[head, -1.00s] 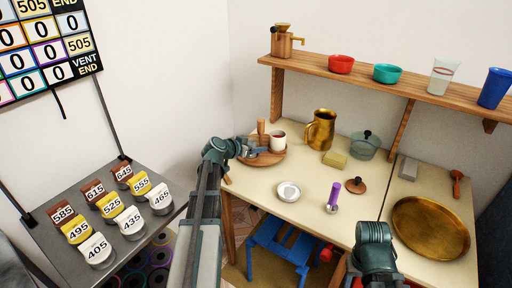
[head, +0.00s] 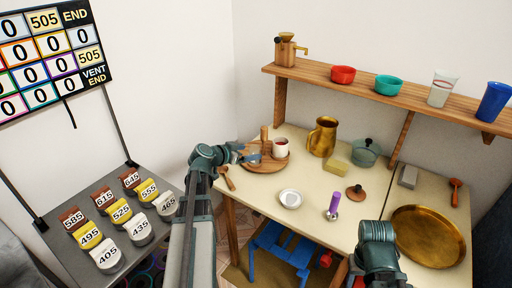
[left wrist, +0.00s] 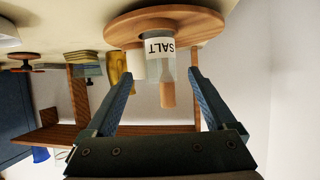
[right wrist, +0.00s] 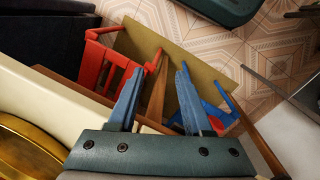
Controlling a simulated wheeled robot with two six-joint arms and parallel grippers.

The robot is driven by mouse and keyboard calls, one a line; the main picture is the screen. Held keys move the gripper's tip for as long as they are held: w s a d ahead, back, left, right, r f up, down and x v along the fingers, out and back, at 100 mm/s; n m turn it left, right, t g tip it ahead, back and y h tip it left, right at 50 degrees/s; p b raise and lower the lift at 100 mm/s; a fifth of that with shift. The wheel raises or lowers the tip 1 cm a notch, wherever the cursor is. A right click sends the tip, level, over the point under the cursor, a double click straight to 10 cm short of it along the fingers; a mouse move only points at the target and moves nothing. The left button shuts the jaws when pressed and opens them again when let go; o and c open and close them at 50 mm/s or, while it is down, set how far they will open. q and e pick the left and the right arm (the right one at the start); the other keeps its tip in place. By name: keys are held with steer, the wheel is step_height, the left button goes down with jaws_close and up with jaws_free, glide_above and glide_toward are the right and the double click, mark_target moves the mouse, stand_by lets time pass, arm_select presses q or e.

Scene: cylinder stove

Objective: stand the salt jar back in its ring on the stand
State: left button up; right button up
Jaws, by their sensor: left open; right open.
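The salt jar (left wrist: 160,47), with a white SALT label, appears upside down in the left wrist view because that camera is inverted. It looks upright at the round wooden stand (left wrist: 205,22), in front of its wooden post (left wrist: 168,96). Whether it sits in a ring I cannot tell. My left gripper (left wrist: 160,75) is open, its fingertips either side of the jar in that view; contact is not visible. In the head view the stand (head: 262,168) is at the table's left, and the left gripper (head: 248,155) mostly hides the jar. My right gripper (right wrist: 157,92) is open and empty.
A white cup (head: 281,147) is on the stand's right side. A brass pitcher (head: 322,136), yellow block (head: 337,160), white dish (head: 290,198) and purple-handled tool (head: 334,204) are to the right. A blue stool (head: 280,248) is below the table edge. A shelf (head: 370,88) runs behind.

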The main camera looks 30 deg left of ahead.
arm_select(q)
steer(key=shift+p+v, duration=0.75)
steer(key=shift+v, duration=1.6)
